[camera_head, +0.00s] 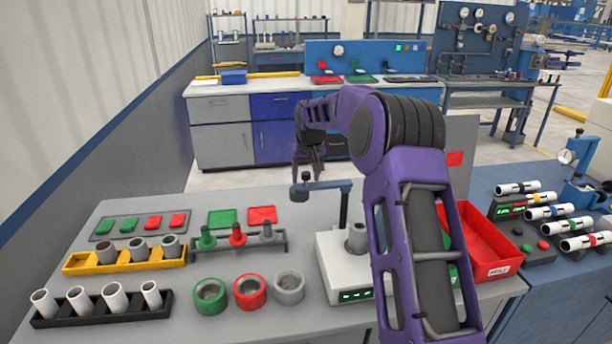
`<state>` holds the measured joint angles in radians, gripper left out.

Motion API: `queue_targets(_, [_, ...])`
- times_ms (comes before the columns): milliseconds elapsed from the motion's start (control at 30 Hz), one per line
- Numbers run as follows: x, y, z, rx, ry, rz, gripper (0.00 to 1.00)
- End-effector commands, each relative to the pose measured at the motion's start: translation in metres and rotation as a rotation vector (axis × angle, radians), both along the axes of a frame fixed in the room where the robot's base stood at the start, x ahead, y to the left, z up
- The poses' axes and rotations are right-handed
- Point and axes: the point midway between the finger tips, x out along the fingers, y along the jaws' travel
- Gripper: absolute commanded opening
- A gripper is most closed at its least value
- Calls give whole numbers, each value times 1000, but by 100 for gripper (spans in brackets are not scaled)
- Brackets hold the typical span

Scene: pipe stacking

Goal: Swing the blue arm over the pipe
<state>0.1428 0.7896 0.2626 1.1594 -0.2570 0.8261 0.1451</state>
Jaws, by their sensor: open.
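The blue arm (328,186) is a flat bar on top of a dark post, which rises from the white device (335,268). It points left, away from the short grey pipe (357,238) standing upright in the device. A dark knob sits on the bar's left end. My purple arm comes in from the right, with my gripper (309,170) pointing down at that end. The jaws are open, close to the knob; I cannot tell whether they touch it. My arm hides the device's right side.
White pipes (79,299) stand in a black rack at the front left, and grey pipes (139,250) in a yellow rack behind. Colored rings (250,292) and a peg rack (237,238) lie left of the device. A red bin (487,245) is on the right.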

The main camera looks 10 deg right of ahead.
Motion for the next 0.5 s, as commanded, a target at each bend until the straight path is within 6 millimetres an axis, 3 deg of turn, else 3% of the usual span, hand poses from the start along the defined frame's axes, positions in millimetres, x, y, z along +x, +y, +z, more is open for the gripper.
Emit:
queue_targets(67, [0,0,0,0,0,0,63])
queue_targets(400, [0,0,0,0,0,0,2])
queue_targets(500, [0,0,0,0,0,0,0])
